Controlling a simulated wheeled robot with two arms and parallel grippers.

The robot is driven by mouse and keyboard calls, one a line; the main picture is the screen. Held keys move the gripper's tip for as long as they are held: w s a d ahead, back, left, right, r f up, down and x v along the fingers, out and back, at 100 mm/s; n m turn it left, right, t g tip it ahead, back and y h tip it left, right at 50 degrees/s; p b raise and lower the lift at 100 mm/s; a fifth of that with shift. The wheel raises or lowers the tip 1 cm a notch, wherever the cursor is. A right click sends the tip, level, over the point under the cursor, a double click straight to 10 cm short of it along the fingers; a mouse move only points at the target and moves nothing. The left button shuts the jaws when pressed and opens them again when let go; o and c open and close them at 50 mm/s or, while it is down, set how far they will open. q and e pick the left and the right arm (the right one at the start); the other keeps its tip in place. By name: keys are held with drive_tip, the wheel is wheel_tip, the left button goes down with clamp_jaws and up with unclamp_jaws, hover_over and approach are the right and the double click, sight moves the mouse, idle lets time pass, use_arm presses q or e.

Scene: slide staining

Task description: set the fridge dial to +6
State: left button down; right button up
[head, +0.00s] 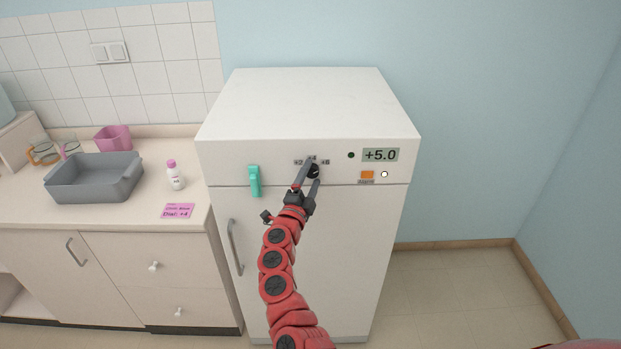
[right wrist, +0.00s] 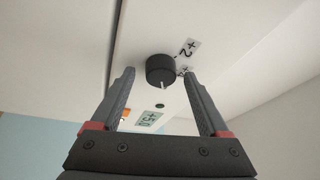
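The fridge (head: 300,105) is a white box with a control strip on its front. The black round dial (head: 314,172) sits there under small number labels, partly hidden by my right gripper (head: 305,180). In the right wrist view the dial (right wrist: 160,69) has a white pointer mark and lies between and just beyond the tips of my open right gripper (right wrist: 159,74). The fingers look apart from it. A "+2" label shows beside the dial; another label is partly hidden by a finger. The display (head: 380,155) reads "+5.0". My left gripper is out of view.
An orange alarm button (head: 367,175) and a small white light (head: 384,174) sit below the display. A teal clip-like piece (head: 254,180) is on the fridge front at left. The counter holds a grey tub (head: 95,185), a bottle (head: 175,176) and a pink note (head: 178,211) reading "Dial: +4".

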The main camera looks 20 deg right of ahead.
drive_tip(key=shift+s+a+f, duration=0.15)
drive_tip(key=shift+s+a, duration=0.1)
drive_tip(key=b+v, duration=0.5)
drive_tip(key=v, duration=1.1)
drive_tip(key=shift+s+a, duration=0.15)
drive_tip(key=shift+s, duration=0.2)
